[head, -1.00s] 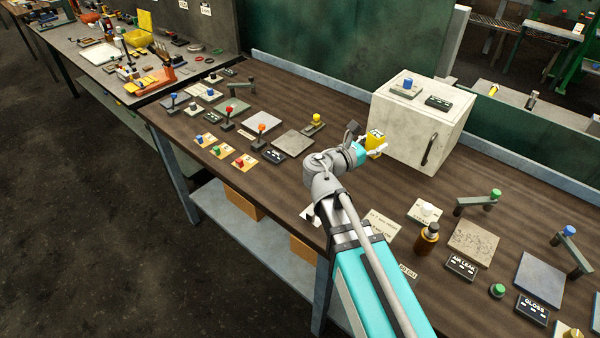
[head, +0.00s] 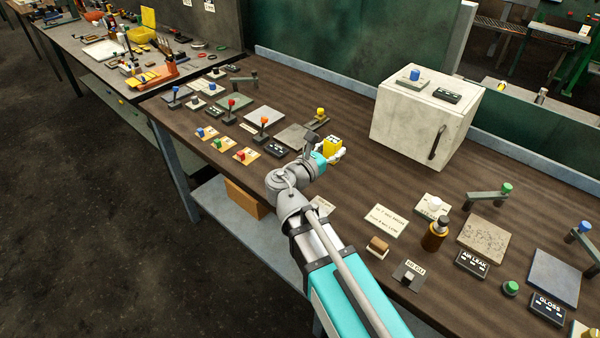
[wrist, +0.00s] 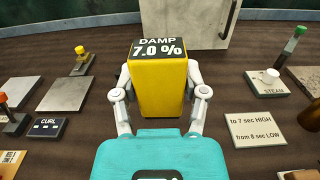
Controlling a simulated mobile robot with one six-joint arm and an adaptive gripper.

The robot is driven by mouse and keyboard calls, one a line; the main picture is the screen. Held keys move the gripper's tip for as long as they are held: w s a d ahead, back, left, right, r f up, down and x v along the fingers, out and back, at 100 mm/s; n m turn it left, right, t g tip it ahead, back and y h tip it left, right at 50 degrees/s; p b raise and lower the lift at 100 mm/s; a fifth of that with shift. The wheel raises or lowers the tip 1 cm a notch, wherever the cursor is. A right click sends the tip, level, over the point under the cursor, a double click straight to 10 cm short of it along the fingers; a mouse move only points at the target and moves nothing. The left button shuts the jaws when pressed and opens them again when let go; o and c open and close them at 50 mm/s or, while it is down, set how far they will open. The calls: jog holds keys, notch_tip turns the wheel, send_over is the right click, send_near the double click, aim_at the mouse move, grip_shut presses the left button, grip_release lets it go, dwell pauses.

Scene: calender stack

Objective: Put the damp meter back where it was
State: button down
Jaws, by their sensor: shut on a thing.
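The damp meter (wrist: 157,88) is a yellow block with a black top reading "DAMP 7.0 %" in the wrist view. My gripper (wrist: 160,95) is shut on it, one finger on each side, and the meter is upright. In the head view the yellow meter (head: 332,146) shows at the end of my arm, over the middle of the dark wooden bench (head: 370,160). My gripper (head: 328,153) is left of the white cabinet there. I cannot tell whether the meter's base touches the bench.
The white cabinet (head: 420,125) stands behind and to the right. A card reading "to 7 sec HIGH" (wrist: 255,130) and the STEAM plate (wrist: 266,84) are at right. Bare wood lies between.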

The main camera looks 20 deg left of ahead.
jog(key=shift+s+a+f, duration=0.15)
jog(key=shift+s+a, duration=0.05)
jog(key=shift+a, duration=0.15)
jog(key=shift+a, duration=0.1)
jog(key=w+a+f+b, duration=0.2)
jog(key=a, duration=0.1)
jog(key=w+a+f+b, duration=0.5)
jog(key=a+f+b, duration=0.1)
jog(key=shift+w, duration=0.4)
jog(key=shift+w+a+f+b, duration=0.35)
jog(key=shift+a+f+b, duration=0.1)
jog(key=shift+f+b, duration=0.05)
jog(key=shift+w+a+f+b, duration=0.3)
jog(key=shift+a+f+b, duration=0.1)
jog(key=shift+f+b, duration=0.3)
jog(key=shift+d+f+b, duration=0.1)
jog(key=shift+f+b, duration=1.2)
jog(key=shift+b, duration=0.05)
